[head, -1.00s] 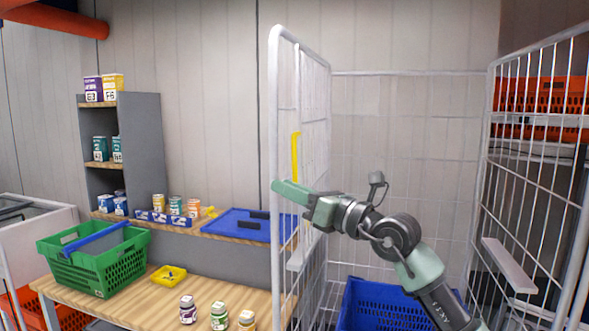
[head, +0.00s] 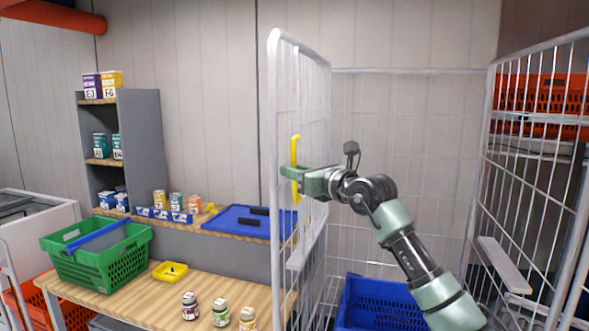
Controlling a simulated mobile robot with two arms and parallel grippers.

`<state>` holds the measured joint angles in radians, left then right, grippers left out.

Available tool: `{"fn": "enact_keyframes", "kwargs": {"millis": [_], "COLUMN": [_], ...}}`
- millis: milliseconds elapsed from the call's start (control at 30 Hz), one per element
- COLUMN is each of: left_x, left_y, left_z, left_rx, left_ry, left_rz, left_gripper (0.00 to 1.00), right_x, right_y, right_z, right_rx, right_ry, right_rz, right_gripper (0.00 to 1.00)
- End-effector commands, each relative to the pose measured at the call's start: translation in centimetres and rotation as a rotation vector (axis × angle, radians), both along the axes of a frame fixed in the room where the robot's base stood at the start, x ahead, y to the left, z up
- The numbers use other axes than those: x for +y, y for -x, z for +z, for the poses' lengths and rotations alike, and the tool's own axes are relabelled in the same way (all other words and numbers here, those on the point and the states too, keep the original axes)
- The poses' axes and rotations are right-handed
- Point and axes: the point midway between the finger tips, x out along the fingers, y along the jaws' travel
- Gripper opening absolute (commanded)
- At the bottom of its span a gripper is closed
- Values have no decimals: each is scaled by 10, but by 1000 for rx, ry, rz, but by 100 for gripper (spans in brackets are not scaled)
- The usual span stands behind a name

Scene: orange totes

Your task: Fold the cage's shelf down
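The roll cage (head: 275,110) stands in the middle and right, with white wire walls. A yellow upright handle (head: 295,150) is at its left wall, where the wire shelf (head: 314,95) seems to be folded up; shelf and wall are hard to tell apart. My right gripper (head: 296,172) is at the handle's lower half, its green fingers crossing in front of it. Yellow shows above and below the fingers. Whether they are closed on it cannot be seen. My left gripper is not in view.
White ledges sit on the left (head: 304,250) and right (head: 504,265) cage walls. A blue crate (head: 385,305) stands low in the cage. A wooden table (head: 150,295) with jars and a green basket (head: 95,255) is at the left. The cage's middle above the crate is otherwise open.

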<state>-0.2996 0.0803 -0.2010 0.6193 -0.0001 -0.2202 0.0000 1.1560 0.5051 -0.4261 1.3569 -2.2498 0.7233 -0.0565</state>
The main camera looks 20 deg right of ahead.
Motion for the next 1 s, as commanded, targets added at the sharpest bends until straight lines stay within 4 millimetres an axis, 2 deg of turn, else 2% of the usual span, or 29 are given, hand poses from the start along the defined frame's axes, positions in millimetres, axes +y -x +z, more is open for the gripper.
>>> {"fn": "enact_keyframes", "kwargs": {"millis": [133,200,233,1000], "left_x": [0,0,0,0], "left_y": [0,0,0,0], "left_z": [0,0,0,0], "left_rx": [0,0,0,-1], "left_ry": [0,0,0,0], "left_rz": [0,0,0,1], "left_gripper": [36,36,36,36], "right_x": [0,0,0,0], "right_y": [0,0,0,1], "right_z": [0,0,0,0], "right_rx": [0,0,0,-1], "right_ry": [0,0,0,0], "right_rz": [1,1,1,0], "right_gripper": [22,2,0,0]}}
